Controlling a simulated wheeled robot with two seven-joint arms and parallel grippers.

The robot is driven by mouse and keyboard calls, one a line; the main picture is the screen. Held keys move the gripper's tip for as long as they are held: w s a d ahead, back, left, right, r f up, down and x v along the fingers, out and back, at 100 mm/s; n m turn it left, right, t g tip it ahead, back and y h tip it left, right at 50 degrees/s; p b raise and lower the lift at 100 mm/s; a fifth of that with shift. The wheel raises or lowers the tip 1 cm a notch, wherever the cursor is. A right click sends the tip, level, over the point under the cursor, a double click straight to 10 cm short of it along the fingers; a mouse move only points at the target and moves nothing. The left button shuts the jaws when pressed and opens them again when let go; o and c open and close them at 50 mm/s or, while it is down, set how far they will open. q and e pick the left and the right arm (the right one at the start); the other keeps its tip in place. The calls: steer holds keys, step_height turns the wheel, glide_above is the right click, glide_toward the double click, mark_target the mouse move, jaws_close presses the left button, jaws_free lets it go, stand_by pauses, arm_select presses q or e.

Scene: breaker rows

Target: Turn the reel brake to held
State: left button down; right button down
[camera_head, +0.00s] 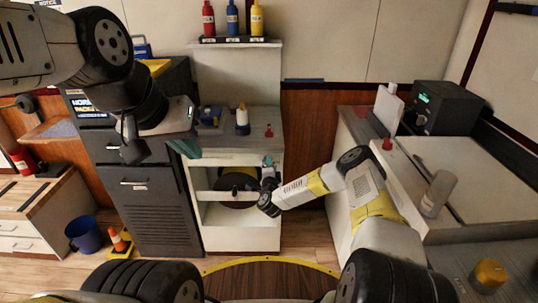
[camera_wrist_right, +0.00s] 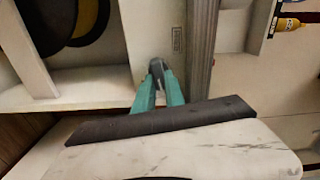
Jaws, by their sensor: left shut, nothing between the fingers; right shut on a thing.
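A black reel with a yellow disc (camera_head: 240,183) sits in the open white cabinet (camera_head: 238,240), behind a white crossbar. The reel also shows at the upper left of the right wrist view (camera_wrist_right: 88,22). My right gripper (camera_head: 268,161) is at the cabinet's right upright. In the right wrist view its teal fingers (camera_wrist_right: 158,82) are shut on a small dark grey part, seemingly the reel brake handle (camera_wrist_right: 154,66), against the white panel. The fingers hide most of it, and I cannot read its setting. My left gripper (camera_head: 187,148) is shut and empty, left of the cabinet.
A red-topped item (camera_head: 268,131) and a white bottle-like item (camera_head: 242,118) stand on the cabinet top. A dark drawer unit (camera_head: 150,205) stands left of it. A white counter (camera_head: 450,170) is at the right. A blue bucket (camera_head: 84,234) and an orange cone (camera_head: 119,241) stand on the floor.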

steer(key=shift+d+f+m, duration=0.1)
steer(key=shift+m, duration=0.8)
steer(key=c, duration=1.4)
jaws_free()
steer(key=s, duration=0.7)
steer(key=shift+s, duration=0.4)
